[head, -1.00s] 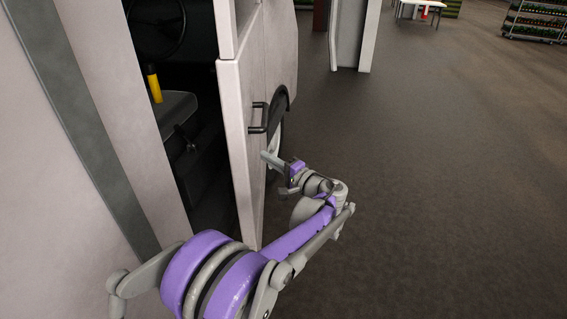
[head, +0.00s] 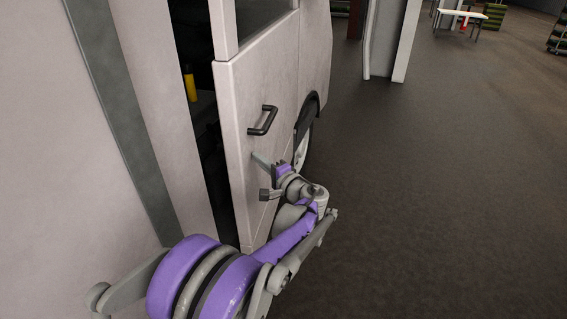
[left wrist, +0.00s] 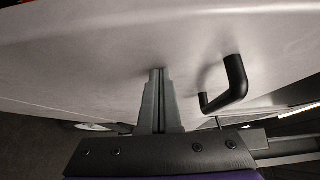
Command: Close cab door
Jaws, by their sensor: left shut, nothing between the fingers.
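The pale cab door (head: 252,95) stands partly open in the head view, with a narrow dark gap (head: 212,165) between its edge and the cab body (head: 150,90). A black handle (head: 263,121) sits on the door's outer face; it also shows in the left wrist view (left wrist: 229,88). My left gripper (head: 259,160) is shut and empty, with its fingertips at the outer face below the handle. In the left wrist view the closed fingers (left wrist: 158,75) point at the door panel (left wrist: 100,45), beside the handle. Contact looks likely but is not certain. My right gripper is out of view.
A yellow item (head: 190,86) shows inside the cab through the gap. A wheel (head: 303,143) is just beyond the door. Open dark floor (head: 440,200) lies to the right. A pale post (head: 385,40) and a table (head: 462,14) stand farther back.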

